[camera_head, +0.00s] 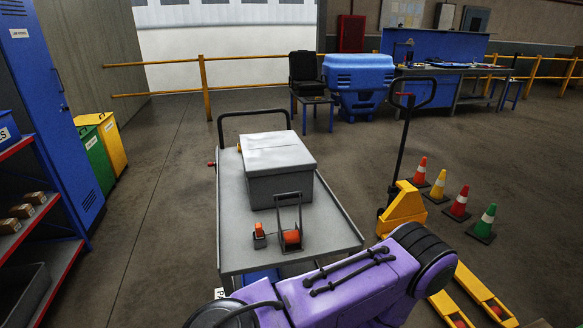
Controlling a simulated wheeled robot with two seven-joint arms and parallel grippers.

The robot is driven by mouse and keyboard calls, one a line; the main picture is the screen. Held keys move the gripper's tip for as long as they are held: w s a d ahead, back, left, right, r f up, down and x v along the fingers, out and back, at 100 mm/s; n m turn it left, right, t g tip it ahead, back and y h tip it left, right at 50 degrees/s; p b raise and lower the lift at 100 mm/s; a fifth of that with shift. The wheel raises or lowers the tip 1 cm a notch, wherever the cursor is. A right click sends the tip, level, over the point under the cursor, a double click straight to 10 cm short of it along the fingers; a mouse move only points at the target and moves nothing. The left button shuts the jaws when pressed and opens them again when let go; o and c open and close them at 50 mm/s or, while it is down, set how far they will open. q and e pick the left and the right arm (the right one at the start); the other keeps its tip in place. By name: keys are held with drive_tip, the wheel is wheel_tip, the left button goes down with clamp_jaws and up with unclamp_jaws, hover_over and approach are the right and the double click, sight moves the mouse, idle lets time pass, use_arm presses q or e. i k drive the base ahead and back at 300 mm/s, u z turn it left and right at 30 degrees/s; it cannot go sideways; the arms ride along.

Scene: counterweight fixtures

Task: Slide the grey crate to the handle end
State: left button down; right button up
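A grey lidded crate (280,165) sits on the grey deck (236,240) of a flat cart. The crate stands on the far part of the deck, close to the black push handle (252,113) at the far end. Bare deck shows to its left and in front of it. A small grey frame with an orange-red round part (291,237) stands on the near part of the deck, with a small orange-red piece (259,232) beside it. Neither gripper shows. A purple and black arm part of mine crosses the bottom and covers the cart's near right edge.
A yellow pallet jack (404,206) and several cones, one of them green (486,220), stand right of the cart. A blue cabinet (45,100) and red-edged shelves (62,275) are at the left. The floor between shelves and cart is clear.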

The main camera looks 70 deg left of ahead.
sight(275, 163)
drive_tip(key=u, duration=0.8)
drive_tip(key=i, duration=0.75)
drive_tip(key=u, duration=0.85)
